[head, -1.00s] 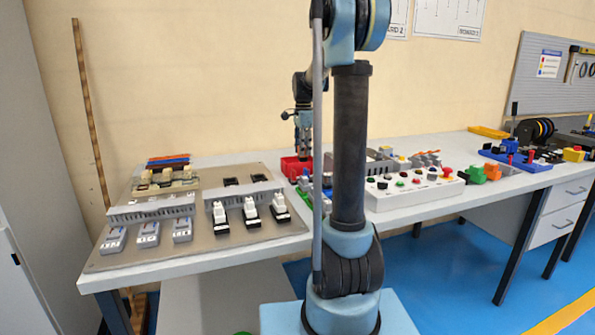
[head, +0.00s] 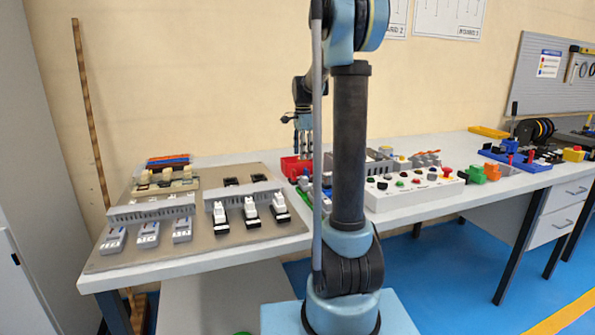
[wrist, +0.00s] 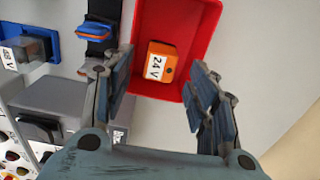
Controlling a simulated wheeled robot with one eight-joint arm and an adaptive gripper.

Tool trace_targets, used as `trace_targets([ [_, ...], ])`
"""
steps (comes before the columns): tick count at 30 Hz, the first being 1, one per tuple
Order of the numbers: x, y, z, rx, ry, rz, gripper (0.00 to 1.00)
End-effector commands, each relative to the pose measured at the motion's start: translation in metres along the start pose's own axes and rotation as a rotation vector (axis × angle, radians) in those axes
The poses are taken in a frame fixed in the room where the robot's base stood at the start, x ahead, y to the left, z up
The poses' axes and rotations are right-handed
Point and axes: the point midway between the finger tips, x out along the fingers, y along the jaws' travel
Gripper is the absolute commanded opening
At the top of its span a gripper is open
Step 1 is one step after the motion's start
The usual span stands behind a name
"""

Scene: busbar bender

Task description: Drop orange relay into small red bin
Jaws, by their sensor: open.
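The small red bin (wrist: 185,18) is in the upper middle of the wrist view. The orange relay (wrist: 170,52), with a white "24 V" label, lies inside it on the bin floor. My gripper (wrist: 155,75) is open above the bin's near side, its fingers spread apart and not touching the relay. In the head view the red bin (head: 290,165) stands on the bench behind my arm, partly hidden, and my gripper (head: 304,150) hangs just over it. The relay cannot be made out there.
A blue holder (wrist: 38,20) and a grey box (wrist: 50,95) stand left of the bin in the wrist view. A panel board (head: 150,245) with several switches fills the bench's left, and a button box (head: 415,190) stands right of my arm. Bare bench lies right of the bin.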

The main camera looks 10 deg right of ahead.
Motion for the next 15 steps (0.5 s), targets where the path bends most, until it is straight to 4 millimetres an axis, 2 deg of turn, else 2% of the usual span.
trace_targets([
  [5,-0.013,0.0,0.0,0.0,0.0,0.0,0.53],
  [15,-0.075,-0.001,0.0,0.0,0.0,0.001,0.53],
])
